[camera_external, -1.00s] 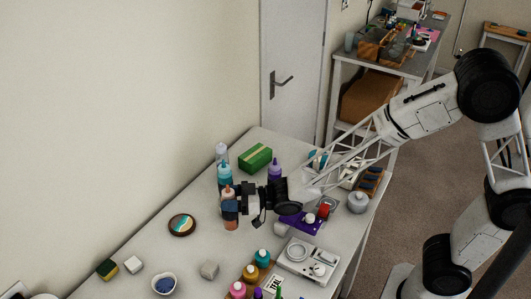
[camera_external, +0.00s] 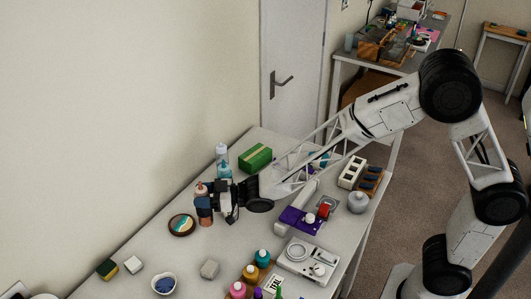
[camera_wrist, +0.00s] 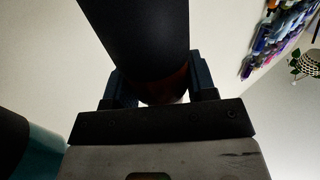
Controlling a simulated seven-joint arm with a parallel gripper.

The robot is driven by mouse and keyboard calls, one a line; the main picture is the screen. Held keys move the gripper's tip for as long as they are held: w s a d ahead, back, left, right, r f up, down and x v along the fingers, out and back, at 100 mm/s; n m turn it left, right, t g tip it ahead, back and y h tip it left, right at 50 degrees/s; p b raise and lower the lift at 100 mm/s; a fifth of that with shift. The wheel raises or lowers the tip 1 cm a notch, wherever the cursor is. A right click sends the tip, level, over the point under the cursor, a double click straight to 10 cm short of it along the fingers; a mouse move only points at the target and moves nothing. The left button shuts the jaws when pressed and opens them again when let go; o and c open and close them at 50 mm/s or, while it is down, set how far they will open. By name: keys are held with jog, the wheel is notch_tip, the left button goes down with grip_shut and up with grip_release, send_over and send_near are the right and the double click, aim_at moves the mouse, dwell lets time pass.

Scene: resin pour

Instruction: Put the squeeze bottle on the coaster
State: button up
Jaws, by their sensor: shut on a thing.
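The squeeze bottle (camera_external: 201,187), orange-brown, is upright in my gripper (camera_external: 206,203). The gripper is shut around its middle, and the dark fingers hide much of its body. In the wrist view the bottle (camera_wrist: 167,90) stands between both fingers, mostly in shadow. The coaster (camera_external: 174,230) is round with a dark rim and a teal, cream and orange pattern. It lies flat and empty on the table, just left of the bottle. I cannot tell how high the bottle's base is above the table.
A teal bottle (camera_external: 224,171) and a pale bottle (camera_external: 221,152) stand behind my gripper, near a green box (camera_external: 255,157). Table around the coaster is clear.

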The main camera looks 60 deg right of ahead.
jog(key=w+a, duration=0.2)
jog(key=w, duration=0.5)
jog(key=shift+a+f, duration=0.15)
jog(key=shift+f, duration=0.15)
jog(key=shift+f, duration=1.95)
jog(key=o, duration=1.3)
jog(key=v, duration=1.2)
